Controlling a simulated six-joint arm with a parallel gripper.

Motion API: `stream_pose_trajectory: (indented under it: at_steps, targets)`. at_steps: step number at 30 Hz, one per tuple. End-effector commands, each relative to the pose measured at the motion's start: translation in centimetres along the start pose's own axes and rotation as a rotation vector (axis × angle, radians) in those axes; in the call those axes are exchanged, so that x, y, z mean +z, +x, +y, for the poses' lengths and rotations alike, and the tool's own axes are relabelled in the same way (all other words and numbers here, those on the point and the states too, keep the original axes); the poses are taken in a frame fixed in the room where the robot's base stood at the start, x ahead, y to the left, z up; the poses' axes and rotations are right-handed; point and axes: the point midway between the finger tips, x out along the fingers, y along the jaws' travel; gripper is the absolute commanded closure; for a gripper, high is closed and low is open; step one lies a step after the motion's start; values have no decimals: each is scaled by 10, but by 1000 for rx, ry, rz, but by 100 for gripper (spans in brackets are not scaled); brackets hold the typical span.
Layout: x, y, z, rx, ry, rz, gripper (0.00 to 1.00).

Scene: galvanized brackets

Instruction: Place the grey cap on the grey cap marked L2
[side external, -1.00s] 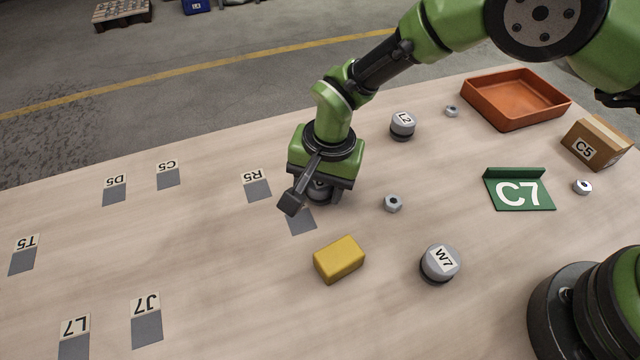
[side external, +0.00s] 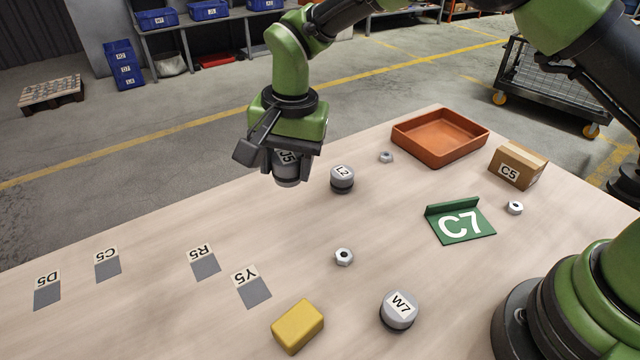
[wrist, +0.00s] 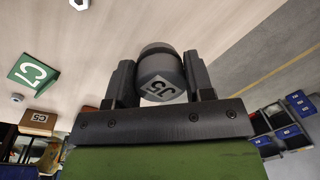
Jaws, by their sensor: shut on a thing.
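My gripper (side external: 287,168) is shut on a grey cap marked J5 (side external: 289,160), holding it raised at the far edge of the table. The held cap also shows between the two fingers in the wrist view (wrist: 160,76), its label towards the camera. The grey cap marked L2 (side external: 342,178) stands upright on the table, a little right of the held cap in the side view. The two look apart, but their exact height difference is unclear. I cannot make out the L2 cap in the wrist view.
A cap marked W7 (side external: 398,310), a yellow block (side external: 298,326), a nut (side external: 344,257) and a green C7 bracket (side external: 460,222) lie nearer. An orange tray (side external: 440,138) and a C5 box (side external: 518,166) stand right. Another nut (side external: 386,157) lies behind L2.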

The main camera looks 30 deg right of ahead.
Motion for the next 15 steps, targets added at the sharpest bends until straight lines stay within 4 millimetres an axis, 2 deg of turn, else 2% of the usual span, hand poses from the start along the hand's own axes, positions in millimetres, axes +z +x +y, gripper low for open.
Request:
stream_pose_trajectory:
  at_steps: [1,6,11,15]
  targets:
    - [-24,-6,9,1,48,6,82]
    - [-84,-24,40,15,159,17,82]
    - [-114,-34,62,24,221,20,82]
    - [-121,-20,71,32,236,18,82]
